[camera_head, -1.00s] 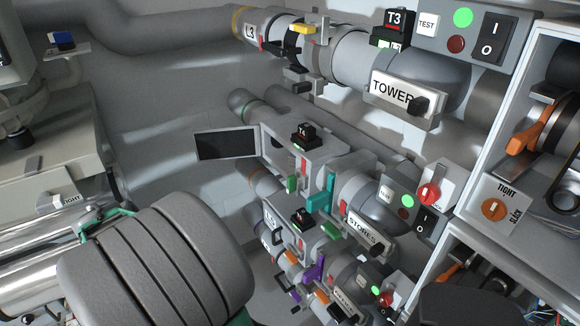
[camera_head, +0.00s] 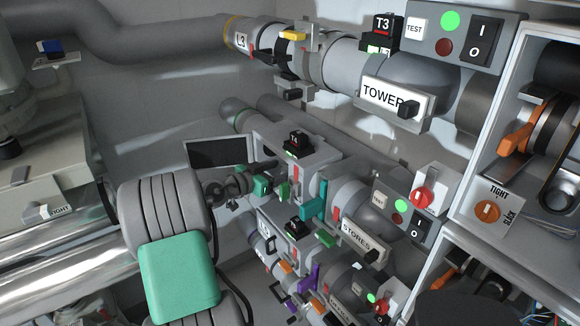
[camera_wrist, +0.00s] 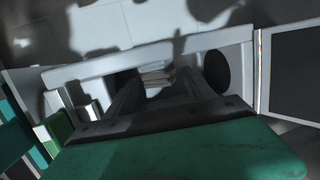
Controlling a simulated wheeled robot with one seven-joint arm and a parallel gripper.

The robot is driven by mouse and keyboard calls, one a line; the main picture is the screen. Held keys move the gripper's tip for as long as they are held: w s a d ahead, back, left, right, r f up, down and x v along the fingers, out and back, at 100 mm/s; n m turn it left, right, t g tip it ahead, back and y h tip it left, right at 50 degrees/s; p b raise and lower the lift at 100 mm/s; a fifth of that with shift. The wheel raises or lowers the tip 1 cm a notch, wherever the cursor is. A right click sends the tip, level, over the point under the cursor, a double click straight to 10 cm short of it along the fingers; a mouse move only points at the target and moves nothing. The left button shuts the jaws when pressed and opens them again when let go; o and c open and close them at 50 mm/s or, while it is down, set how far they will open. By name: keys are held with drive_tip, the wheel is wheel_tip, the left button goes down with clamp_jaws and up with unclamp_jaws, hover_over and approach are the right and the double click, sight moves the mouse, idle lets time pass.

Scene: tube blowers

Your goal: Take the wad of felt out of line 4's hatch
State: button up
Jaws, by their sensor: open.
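Line 4's hatch box (camera_head: 318,150) is open, its dark-faced door (camera_head: 217,152) swung out to the left; the door also shows at the right of the wrist view (camera_wrist: 293,75). My gripper (camera_head: 270,178) is at the hatch mouth in the head view. In the wrist view, my gripper (camera_wrist: 160,82) is open, its two dark fingers reaching into the hatch opening. A pale, layered lump, apparently the wad of felt (camera_wrist: 157,76), shows between and beyond the fingers. Contact with it cannot be told. The head view does not show the wad.
A dark round bore (camera_wrist: 217,70) shows inside the hatch. A teal clamp (camera_head: 316,203) and the STORES plate (camera_head: 364,240) are right of the hatch. The L3 pipe (camera_head: 262,35) runs above; another line with purple clamps (camera_head: 310,278) lies below.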

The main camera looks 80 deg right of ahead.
drive_tip(key=x, duration=0.2)
drive_tip(key=shift+s+d, duration=0.2)
drive_tip(key=shift+d, duration=0.15)
drive_tip(key=shift+c, duration=0.3)
drive_tip(key=c, duration=1)
drive_tip(key=shift+r, duration=0.1)
